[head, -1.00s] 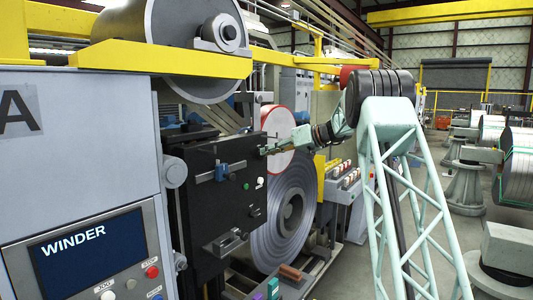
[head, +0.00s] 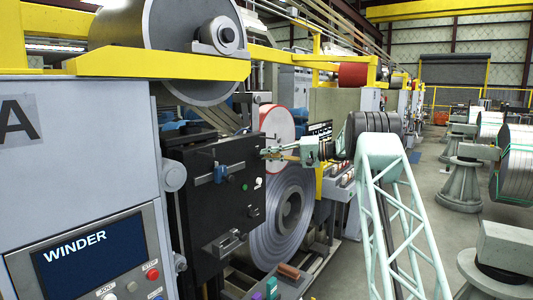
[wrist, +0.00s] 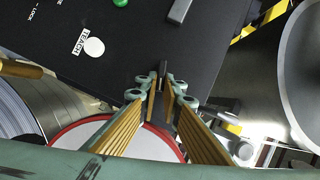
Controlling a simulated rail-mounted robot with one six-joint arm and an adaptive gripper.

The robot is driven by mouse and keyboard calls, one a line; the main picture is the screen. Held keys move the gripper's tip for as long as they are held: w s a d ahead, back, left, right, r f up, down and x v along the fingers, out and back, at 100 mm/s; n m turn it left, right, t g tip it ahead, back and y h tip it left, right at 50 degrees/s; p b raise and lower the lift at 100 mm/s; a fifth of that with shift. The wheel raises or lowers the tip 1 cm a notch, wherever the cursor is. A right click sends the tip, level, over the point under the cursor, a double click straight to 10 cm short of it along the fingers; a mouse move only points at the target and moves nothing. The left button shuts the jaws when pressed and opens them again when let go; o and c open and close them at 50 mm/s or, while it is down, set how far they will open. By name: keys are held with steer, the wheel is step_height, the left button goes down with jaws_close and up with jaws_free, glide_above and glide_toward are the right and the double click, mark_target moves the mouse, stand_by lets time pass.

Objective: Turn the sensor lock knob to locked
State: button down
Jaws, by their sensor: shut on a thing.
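The black panel (head: 200,220) of the winder fills the upper part of the wrist view (wrist: 190,50). My gripper (head: 267,153) is at the panel's upper right edge. In the wrist view my gripper (wrist: 164,84) has its fingertips closed on a thin dark bar, which looks like the sensor lock knob (wrist: 163,68). The fingers and the dark background hide most of the knob, and I cannot tell its setting. A white LOCK label (wrist: 34,15) is partly in view at the upper left.
A white TEACH button (wrist: 94,47) and a green button (wrist: 120,3) sit on the panel. A blue-bodied fitting (head: 221,173) stands out from its face. The large steel coil (head: 270,235) and a red-rimmed roll (head: 277,125) are close behind.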

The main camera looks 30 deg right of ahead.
steer(key=shift+f+m+t+y+p, duration=0.15)
steer(key=shift+m+y, duration=0.15)
steer(key=shift+m, duration=0.45)
steer(key=shift+f+m+t+y+p, duration=0.15)
steer(key=shift+m+y, duration=0.15)
steer(key=shift+m, duration=0.45)
steer(key=shift+r, duration=0.1)
steer(key=c, duration=2.8)
jaws_free()
steer(key=shift+d, duration=0.15)
steer(key=v, duration=1.1)
steer(key=shift+s+d, duration=0.3)
